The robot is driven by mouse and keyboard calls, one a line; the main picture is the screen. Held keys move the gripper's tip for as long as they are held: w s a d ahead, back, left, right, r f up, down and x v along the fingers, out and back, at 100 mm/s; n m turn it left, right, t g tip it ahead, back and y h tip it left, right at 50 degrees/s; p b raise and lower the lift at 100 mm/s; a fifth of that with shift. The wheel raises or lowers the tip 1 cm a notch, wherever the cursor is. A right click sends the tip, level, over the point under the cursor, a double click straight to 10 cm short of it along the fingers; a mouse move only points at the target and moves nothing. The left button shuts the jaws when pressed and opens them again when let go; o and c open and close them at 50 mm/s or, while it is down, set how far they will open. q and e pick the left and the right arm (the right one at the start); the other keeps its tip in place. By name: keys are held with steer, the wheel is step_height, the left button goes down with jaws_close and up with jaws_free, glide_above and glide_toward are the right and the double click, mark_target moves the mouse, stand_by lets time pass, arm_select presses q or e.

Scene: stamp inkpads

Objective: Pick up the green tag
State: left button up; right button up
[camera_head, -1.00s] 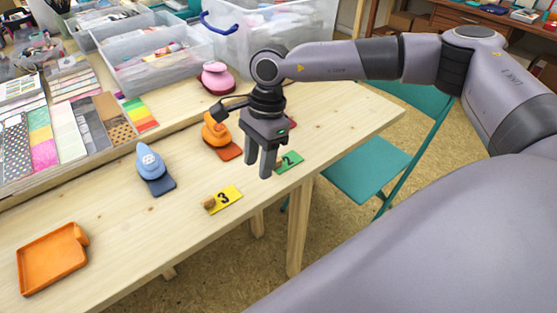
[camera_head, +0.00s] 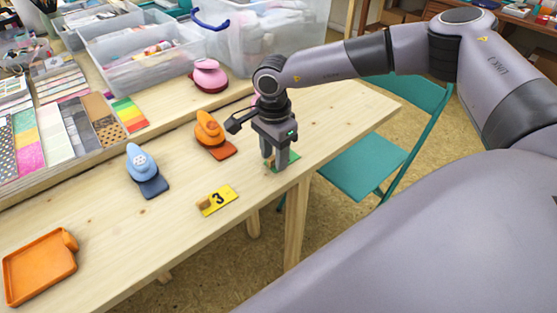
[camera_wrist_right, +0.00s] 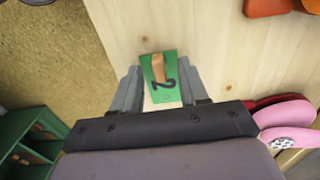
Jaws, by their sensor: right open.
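The green tag (camera_head: 291,156) lies flat on the wooden table near its front right edge, mostly hidden behind my right gripper (camera_head: 273,162) in the head view. In the right wrist view the green tag (camera_wrist_right: 173,93) shows a black 2 and a small wooden peg (camera_wrist_right: 158,68) standing on it. My right gripper (camera_wrist_right: 161,92) is open, with one finger on each side of the tag and peg, pointing down close to the table. I cannot tell whether the fingers touch the tag. My left gripper is not in view.
A yellow tag (camera_head: 219,199) marked 3 lies to the left. Blue (camera_head: 141,162), orange (camera_head: 209,130) and pink (camera_head: 209,75) stamps with pads stand behind. An orange tray (camera_head: 40,268) is at the front left. A green chair (camera_head: 358,168) stands beyond the table edge.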

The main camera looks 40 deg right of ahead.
jaws_close()
steer(key=shift+r, duration=0.1)
